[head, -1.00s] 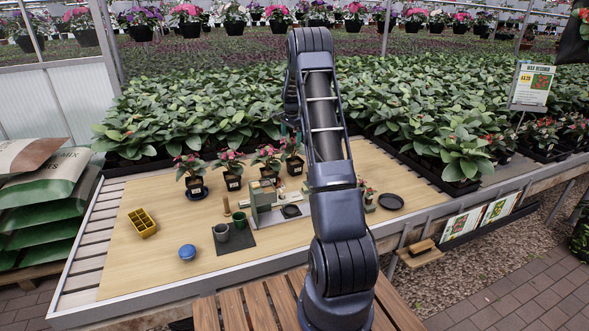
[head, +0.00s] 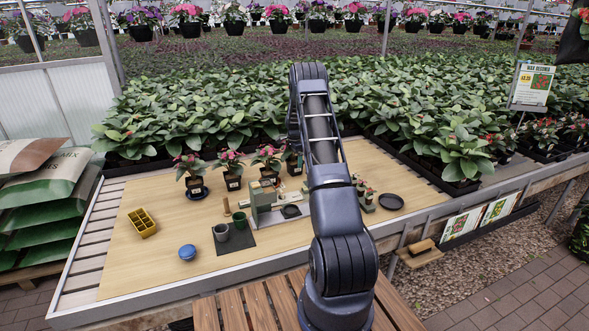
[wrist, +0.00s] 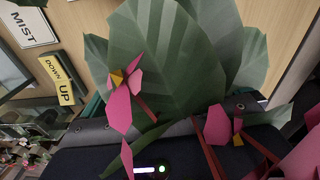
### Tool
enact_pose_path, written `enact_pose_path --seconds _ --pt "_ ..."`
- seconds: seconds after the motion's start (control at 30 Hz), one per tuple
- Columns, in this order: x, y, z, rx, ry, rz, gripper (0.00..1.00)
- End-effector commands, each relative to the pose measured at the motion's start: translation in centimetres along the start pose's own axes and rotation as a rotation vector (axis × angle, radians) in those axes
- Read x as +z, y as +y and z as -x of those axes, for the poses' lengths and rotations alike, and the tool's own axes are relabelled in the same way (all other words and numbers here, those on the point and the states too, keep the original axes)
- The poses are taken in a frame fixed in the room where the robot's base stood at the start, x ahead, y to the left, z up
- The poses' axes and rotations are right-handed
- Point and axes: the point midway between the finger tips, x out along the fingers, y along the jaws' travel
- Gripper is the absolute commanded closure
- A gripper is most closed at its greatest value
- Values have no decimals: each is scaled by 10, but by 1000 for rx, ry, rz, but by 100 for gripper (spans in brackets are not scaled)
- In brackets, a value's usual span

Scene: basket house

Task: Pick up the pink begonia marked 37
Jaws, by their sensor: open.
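Several potted begonias with pink-red flowers stand in a row on the wooden bench top: one at the left (head: 190,166), then another (head: 231,162), a third (head: 267,157) and one partly behind my arm (head: 291,154). Their pot labels are too small to read, so I cannot tell which is marked 37. In the wrist view, large green leaves (wrist: 170,60) and pink blooms (wrist: 121,105) fill the space right at my gripper (wrist: 188,127). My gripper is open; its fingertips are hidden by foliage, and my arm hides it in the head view.
A grey-green station (head: 262,198) stands mid-bench by a dark mat with a grey cup (head: 221,233) and green cup (head: 240,221). MIST (wrist: 27,22) and DOWN/UP (wrist: 57,80) signs show beside the gripper.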

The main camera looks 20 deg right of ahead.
Motion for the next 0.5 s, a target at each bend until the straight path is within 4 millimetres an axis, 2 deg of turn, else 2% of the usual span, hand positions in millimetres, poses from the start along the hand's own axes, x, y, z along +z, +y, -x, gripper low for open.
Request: enact_pose_path --seconds 0.17,0.5 --pt "-1 0 -10 1 0 0 0" --pt "-1 1 -51 0 0 0 0"
